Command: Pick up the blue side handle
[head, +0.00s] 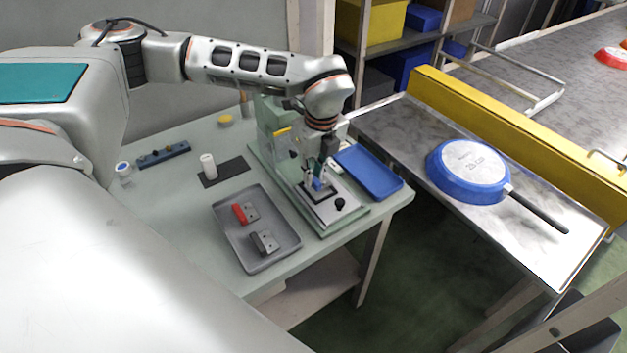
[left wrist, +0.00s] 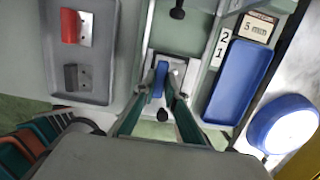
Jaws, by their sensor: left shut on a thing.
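The blue side handle (left wrist: 160,79) is in the fixture (left wrist: 181,65) on the green machine at the table's right end. In the left wrist view it lies between the fingers of my left gripper (left wrist: 161,92). My left gripper (head: 317,184) points down over the fixture in the head view and is shut on the blue handle. In the head view only a small blue patch of the handle shows between the fingers. I cannot tell whether it is lifted clear of the fixture. My right gripper is in neither view.
A grey tray (head: 287,250) holds a red handle (head: 241,213) and a dark grey handle (head: 264,242). An empty blue tray (head: 369,172) lies right of the machine. A blue pan (head: 467,172) lies upside down on the metal conveyor table (head: 400,125), near a yellow rail (head: 500,130).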

